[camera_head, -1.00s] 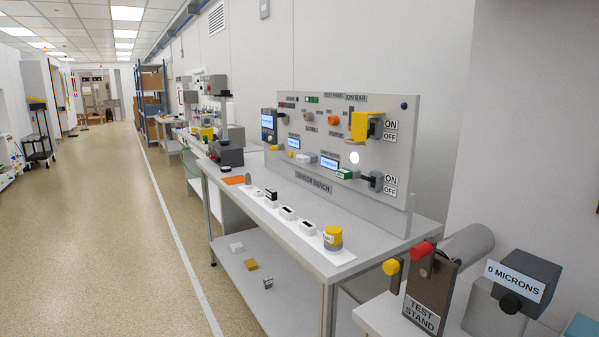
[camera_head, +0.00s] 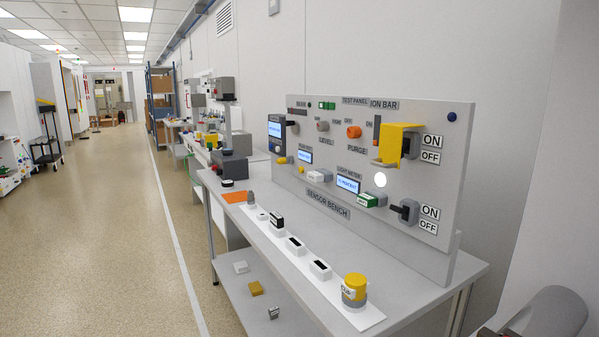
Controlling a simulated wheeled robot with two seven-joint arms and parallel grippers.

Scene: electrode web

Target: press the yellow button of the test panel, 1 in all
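The test panel (camera_head: 330,205) is an upright grey board at the back of the sensor bench, with a "TEST PANEL" label along its top. A small yellow button-like part (camera_head: 284,160) sticks out at its lower left, below a dark device with a blue screen (camera_head: 276,134). A larger yellow cover (camera_head: 396,143) sits over a grey switch at the upper right, beside ON and OFF labels. An orange knob (camera_head: 354,132) is at the upper middle. Neither of my grippers is in view.
The sensor bench (camera_head: 420,299) carries a white strip with several small parts and a yellow-topped jar (camera_head: 355,287). A grey cylinder (camera_head: 553,313) shows at the bottom right. The speckled floor (camera_head: 105,230) left of the bench is clear.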

